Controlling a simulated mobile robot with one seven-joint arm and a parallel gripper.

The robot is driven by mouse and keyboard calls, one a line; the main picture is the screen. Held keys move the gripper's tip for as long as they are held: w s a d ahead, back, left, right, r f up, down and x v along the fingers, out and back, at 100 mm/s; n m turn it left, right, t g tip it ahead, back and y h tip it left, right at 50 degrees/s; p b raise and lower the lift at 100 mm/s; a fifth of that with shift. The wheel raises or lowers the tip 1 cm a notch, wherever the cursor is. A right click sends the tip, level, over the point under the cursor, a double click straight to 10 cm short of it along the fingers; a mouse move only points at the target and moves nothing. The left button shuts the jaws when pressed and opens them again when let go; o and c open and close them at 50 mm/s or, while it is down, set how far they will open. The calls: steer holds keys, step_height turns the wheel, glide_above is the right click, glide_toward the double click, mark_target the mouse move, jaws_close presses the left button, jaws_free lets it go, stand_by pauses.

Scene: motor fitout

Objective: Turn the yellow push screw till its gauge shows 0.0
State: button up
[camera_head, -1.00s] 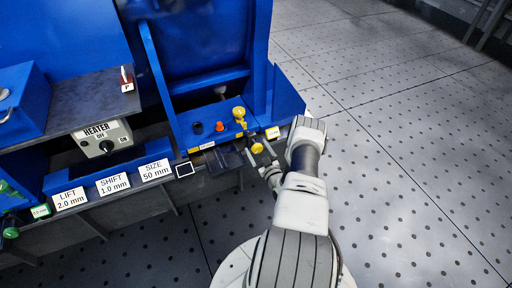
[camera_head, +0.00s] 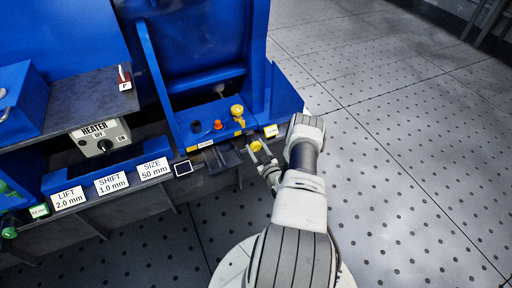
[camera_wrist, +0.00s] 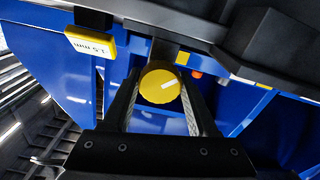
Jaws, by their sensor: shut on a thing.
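The yellow push screw (camera_wrist: 160,86) shows as a round yellow knob with a pale mark on its face. It sits between the two fingers of my gripper (camera_wrist: 162,100), which is shut on it. In the head view the knob (camera_head: 256,146) is at the front edge of the blue machine, with my gripper (camera_head: 260,152) around it. A yellow-framed gauge (camera_wrist: 90,42) hangs left of the knob in the wrist view. Its text is upside down and seems to read 1.5 mm. The gauge (camera_head: 271,131) is too small to read in the head view.
The floor (camera_head: 400,160) at the right is open.

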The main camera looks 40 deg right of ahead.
steer(key=m, duration=0.6)
steer(key=shift+m, duration=0.3)
steer(key=m, duration=0.6)
steer(key=shift+d, duration=0.1)
steer(key=m, duration=0.7)
steer(key=shift+w+m, duration=0.1)
steer(key=shift+m, duration=0.2)
steer(key=m, duration=0.6)
